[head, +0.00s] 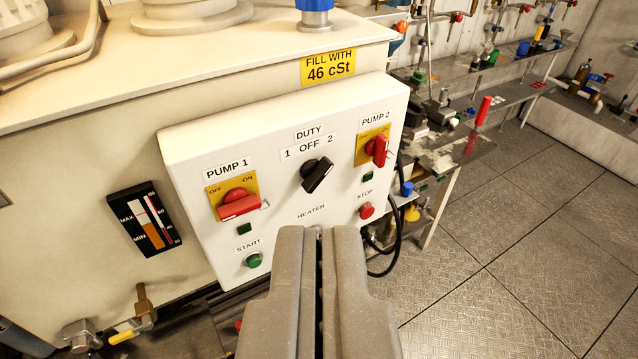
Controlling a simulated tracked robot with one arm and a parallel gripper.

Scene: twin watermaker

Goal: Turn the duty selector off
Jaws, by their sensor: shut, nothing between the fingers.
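The duty selector (318,175) is a black knob on the white control panel (283,232), under the label DUTY with 1, OFF and 2. Its bar slants, with the upper end leaning right toward the 2 and the lower end down to the left. My gripper (319,231) is shut and empty. The tips cover part of the panel below the HEATER label.
Red switches PUMP 1 (238,205) and PUMP 2 (377,150) flank the selector. A green START button (254,260) and a red STOP button (366,210) sit lower. A level gauge (146,220) is at left. Open floor (530,250) lies right.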

